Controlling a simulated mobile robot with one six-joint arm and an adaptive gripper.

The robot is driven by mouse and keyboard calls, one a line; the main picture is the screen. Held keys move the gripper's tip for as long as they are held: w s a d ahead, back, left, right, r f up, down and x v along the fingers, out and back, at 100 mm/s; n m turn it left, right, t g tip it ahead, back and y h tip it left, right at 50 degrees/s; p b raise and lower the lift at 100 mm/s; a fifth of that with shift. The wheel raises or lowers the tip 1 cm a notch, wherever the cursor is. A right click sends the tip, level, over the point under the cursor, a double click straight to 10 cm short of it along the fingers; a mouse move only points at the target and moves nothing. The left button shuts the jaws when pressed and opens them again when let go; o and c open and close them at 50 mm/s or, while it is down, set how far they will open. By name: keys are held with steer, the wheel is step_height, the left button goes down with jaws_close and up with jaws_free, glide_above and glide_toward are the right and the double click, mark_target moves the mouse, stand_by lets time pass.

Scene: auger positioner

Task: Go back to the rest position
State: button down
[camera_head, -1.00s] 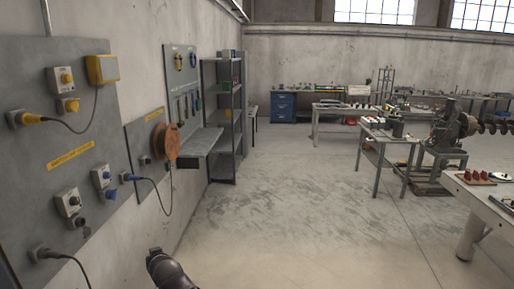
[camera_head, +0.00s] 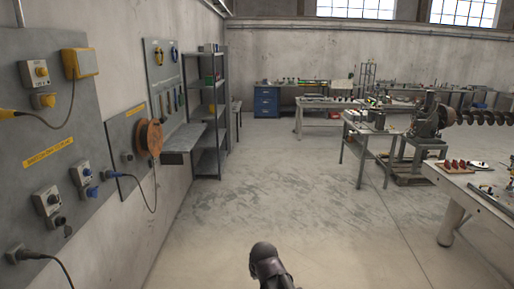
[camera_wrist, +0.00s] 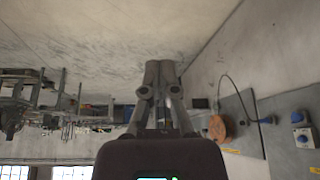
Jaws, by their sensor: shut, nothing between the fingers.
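My gripper (camera_wrist: 158,70) shows in the wrist view, its two fingers together and nothing between them. The wrist view is upside down, with the floor at the top and the windows at the bottom. In the head view a dark rounded part of my arm (camera_head: 268,264) shows at the bottom centre, over bare floor. The gripper's fingers cannot be made out there. Nothing touches the gripper.
A grey wall panel (camera_head: 52,215) with sockets, plugs and hanging cables is at the left. An orange cable reel (camera_head: 149,138) and a shelf rack (camera_head: 210,110) stand beyond it. A white table (camera_head: 478,195) is at the right. The floor (camera_head: 290,200) between is clear.

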steer(key=s+d+f+m+g, duration=0.1)
steer(key=s+d+g, duration=0.1)
steer(key=s+d, duration=0.3)
steer(key=s+d+f+m+g+h, duration=0.1)
steer(key=s+d+g, duration=0.2)
steer(key=d, duration=0.9)
steer(key=s+b, duration=0.1)
steer(key=s, duration=0.1)
steer(key=shift+s+f, duration=0.3)
steer(key=shift+f, duration=0.1)
steer(key=shift+d, duration=0.1)
